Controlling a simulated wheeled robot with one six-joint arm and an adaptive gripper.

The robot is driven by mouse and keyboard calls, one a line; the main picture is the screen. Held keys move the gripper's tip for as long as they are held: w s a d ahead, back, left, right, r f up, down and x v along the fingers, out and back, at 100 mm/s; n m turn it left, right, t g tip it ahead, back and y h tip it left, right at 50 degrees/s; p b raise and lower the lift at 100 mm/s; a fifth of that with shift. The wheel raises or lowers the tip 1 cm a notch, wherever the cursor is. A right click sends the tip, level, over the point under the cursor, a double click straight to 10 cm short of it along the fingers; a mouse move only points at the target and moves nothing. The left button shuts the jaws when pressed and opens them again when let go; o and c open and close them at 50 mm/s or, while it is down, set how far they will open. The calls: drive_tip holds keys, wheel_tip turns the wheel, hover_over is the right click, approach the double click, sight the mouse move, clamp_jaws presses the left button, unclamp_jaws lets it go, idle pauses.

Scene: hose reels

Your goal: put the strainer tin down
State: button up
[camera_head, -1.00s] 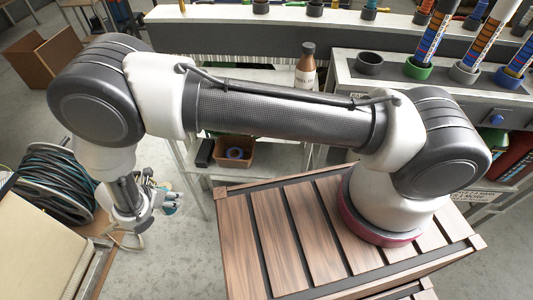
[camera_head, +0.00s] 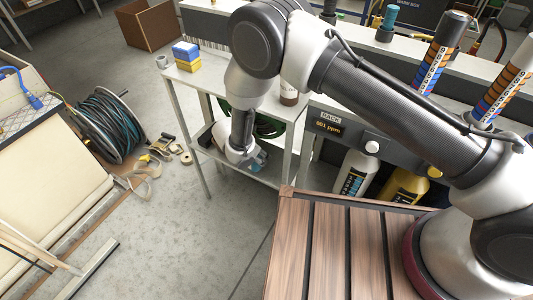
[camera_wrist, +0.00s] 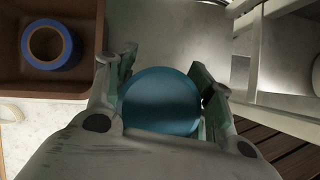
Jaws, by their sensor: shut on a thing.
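The strainer tin shows in the wrist view as a round teal top (camera_wrist: 162,100) between the two fingers of my gripper (camera_wrist: 170,82). The fingers close on it from both sides. In the head view my gripper (camera_head: 248,160) points down at the lower level of the metal shelf unit (camera_head: 209,149), with a bit of teal at its tips. The tin's sides and underside are hidden. I cannot tell whether it touches the shelf.
A brown tray (camera_wrist: 87,89) with a blue tape roll (camera_wrist: 47,45) lies left of my gripper in the wrist view. Bare grey shelf (camera_wrist: 165,28) shows beyond the tin. Shelf legs and a green hose coil (camera_head: 265,126) are close. A cable reel (camera_head: 106,128) stands left.

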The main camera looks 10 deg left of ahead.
drive_tip(key=w+d, duration=0.1)
drive_tip(key=w, duration=0.2)
drive_tip(key=w+d, duration=0.1)
drive_tip(key=shift+w+d, duration=0.2)
drive_tip(key=shift+d, duration=0.1)
drive_tip(key=shift+f, duration=1.75)
drive_tip(key=shift+f, duration=0.1)
drive_tip(key=o, duration=1.1)
drive_tip(key=v, duration=1.2)
drive_tip(key=shift+a, duration=0.1)
